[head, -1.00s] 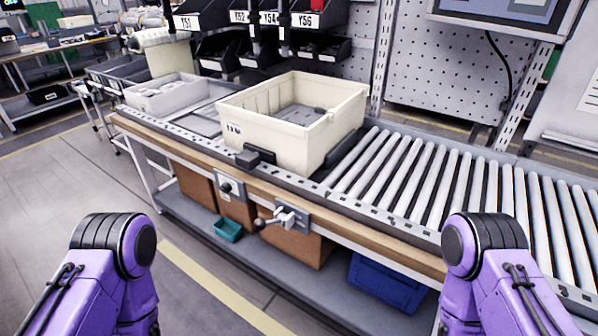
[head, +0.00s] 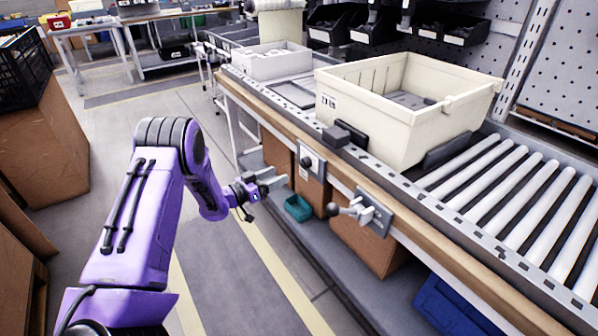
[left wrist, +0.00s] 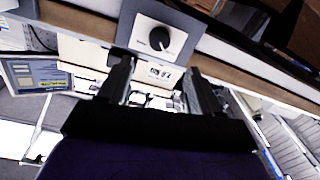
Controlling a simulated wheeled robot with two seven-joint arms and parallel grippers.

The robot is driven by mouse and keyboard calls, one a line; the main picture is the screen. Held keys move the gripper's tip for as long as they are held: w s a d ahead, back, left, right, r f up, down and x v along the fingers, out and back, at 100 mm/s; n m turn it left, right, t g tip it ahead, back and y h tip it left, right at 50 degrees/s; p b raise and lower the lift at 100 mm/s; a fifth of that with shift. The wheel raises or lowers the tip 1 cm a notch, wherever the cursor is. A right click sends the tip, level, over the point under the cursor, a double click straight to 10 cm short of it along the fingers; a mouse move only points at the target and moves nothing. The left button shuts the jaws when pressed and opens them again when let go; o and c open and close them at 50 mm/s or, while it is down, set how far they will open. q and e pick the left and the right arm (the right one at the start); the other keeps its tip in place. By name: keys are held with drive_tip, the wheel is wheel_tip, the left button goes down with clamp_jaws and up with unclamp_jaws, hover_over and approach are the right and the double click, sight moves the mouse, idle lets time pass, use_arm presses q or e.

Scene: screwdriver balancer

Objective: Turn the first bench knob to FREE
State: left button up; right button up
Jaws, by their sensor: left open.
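The bench knob is a small dark round knob (head: 307,162) on a grey plate on the bench's front edge. In the left wrist view the black knob (left wrist: 159,39) has a pale pointer mark and sits on a white-faced plate (left wrist: 138,40); its lettering is too small to read. My left gripper (head: 274,181) is open and empty, in front of and left of the knob, apart from it. In the left wrist view its two fingers (left wrist: 158,70) point toward the plate, with the knob beyond the gap. My right gripper is out of view.
A lever with a ball end (head: 358,210) sticks out from a second plate to the right. A cream crate (head: 400,130) stands on the bench. Cardboard boxes, a teal bin (head: 298,208) and a blue crate (head: 455,310) are beneath.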

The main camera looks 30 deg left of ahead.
sight(303, 164)
use_arm(q)
drive_tip(key=x, duration=1)
drive_tip(key=shift+s+d, duration=0.1)
drive_tip(key=c, duration=1)
